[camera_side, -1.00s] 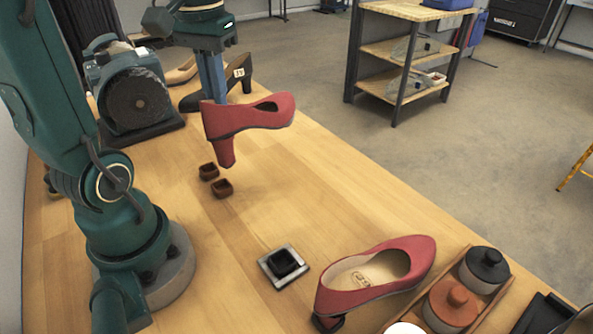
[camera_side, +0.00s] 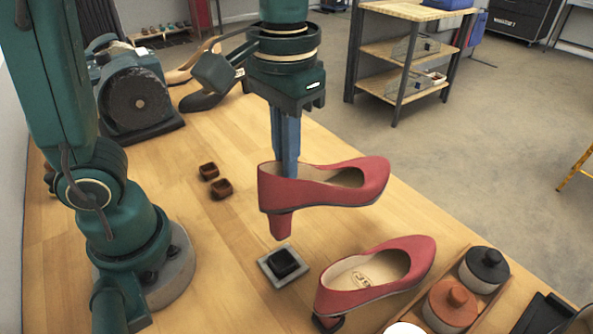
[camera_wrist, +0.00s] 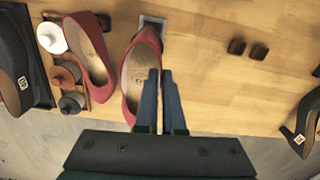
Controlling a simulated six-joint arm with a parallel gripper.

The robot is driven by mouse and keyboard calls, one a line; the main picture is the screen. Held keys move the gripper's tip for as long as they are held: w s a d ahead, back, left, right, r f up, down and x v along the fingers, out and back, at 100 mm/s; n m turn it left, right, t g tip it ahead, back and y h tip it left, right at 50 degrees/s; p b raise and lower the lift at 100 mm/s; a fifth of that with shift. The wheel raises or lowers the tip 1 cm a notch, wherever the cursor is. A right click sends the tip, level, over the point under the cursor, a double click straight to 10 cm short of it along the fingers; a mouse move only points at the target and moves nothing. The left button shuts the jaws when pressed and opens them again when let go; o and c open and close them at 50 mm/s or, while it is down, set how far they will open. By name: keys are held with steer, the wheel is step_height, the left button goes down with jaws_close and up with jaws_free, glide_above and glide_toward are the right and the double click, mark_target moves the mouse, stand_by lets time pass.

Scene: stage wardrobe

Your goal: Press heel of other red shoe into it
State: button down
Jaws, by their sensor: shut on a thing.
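My gripper (camera_side: 287,172) is shut on the back of a red shoe (camera_side: 345,190) and holds it level above the bench, toe to the right. The shoe's block heel (camera_side: 281,224) points down, its lower end close above a black heel cap (camera_side: 284,262) on a small metal plate (camera_side: 268,270); a gap seems to remain. In the wrist view the held shoe (camera_wrist: 129,100) lies under my fingers (camera_wrist: 160,76), and the plate (camera_wrist: 152,21) shows just beyond its heel end; the cap is mostly hidden there. A second red shoe (camera_side: 421,258) with a black heel tip stands nearer the camera.
Two brown caps (camera_side: 214,180) lie left of the held shoe. A wooden tray (camera_side: 489,315) with lidded jars is at the front right. A grinder (camera_side: 135,95) and black and tan shoes stand at the back left. The bench between the brown caps and plate is clear.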

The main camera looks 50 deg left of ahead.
step_height(320, 180, down, 6)
stand_by(0.7)
steer(key=shift+f, duration=1.25)
stand_by(2.9)
steer(key=shift+r, duration=0.15)
steer(key=shift+r, duration=1.65)
steer(key=shift+a, duration=0.15)
